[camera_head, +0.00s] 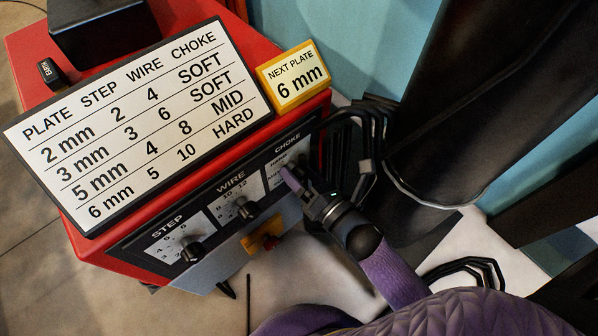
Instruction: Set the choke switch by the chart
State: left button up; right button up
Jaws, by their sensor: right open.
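A white chart (135,125) on the red machine (185,160) lists plate, step, wire and choke; its 6 mm row reads 5, 10, HARD. A yellow-framed card (294,78) reads NEXT PLATE 6 mm. The choke label plate (283,160) is at the right end of the front panel, its upper label seeming to read HARD. My right gripper (297,181) is open at this plate and covers its lower part and the choke switch. I cannot see the switch's setting or whether the fingers touch it. My left gripper is out of view.
The step knob (192,251) and wire knob (248,210) sit left of my right gripper. Below them is a yellow plate (257,240) with a red switch. Black cables (372,125) and a large dark cylinder (465,100) crowd the right side.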

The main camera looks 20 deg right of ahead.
jog(key=shift+w, duration=0.2)
jog(key=shift+c, duration=0.9)
jog(key=c, duration=0.7)
grip_shut()
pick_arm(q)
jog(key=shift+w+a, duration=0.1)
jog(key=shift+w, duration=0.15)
